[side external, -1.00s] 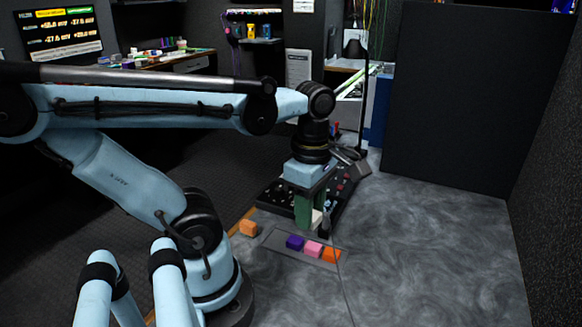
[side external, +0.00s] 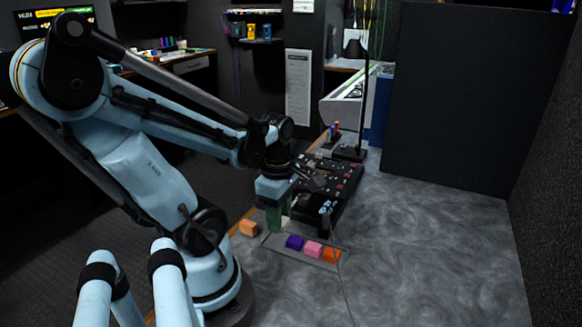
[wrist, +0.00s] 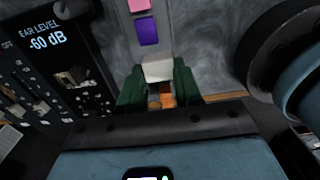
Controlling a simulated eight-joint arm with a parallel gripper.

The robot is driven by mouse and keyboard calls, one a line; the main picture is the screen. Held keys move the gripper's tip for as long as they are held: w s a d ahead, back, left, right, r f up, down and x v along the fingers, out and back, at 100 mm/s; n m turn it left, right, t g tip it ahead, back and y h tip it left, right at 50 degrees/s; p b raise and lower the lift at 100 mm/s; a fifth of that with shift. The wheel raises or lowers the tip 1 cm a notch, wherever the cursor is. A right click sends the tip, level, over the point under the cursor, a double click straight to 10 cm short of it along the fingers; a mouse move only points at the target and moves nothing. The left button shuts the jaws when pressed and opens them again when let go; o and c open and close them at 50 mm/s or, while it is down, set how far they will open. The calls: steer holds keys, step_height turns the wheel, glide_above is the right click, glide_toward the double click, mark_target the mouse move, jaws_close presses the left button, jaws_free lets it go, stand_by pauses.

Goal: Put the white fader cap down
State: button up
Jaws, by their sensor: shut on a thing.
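The white fader cap (wrist: 158,69) is between the green fingertips of my gripper (wrist: 159,82) in the wrist view, and my gripper is shut on it. In the side view my gripper (side external: 277,217) points down near the left end of the flat grey tray (side external: 272,241). Only a sliver of the white cap (side external: 286,223) shows there, beside the green finger. A purple cap (side external: 294,242), a pink cap (side external: 313,249) and an orange cap (side external: 332,255) sit in a row on the tray. I cannot tell whether the white cap touches the tray.
The grey surface to the right (side external: 440,250) is clear.

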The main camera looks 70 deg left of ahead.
mark_target(276, 240)
steer(key=shift+s+a+f, duration=0.1)
steer(key=shift+a+f, duration=0.25)
steer(key=shift+a, duration=0.2)
steer(key=shift+s+a+f, duration=0.1)
steer(key=shift+a+f, duration=0.2)
steer(key=shift+a, duration=0.2)
steer(key=shift+f, duration=1.95)
steer(key=shift+w+f, duration=0.1)
steer(key=o, duration=1)
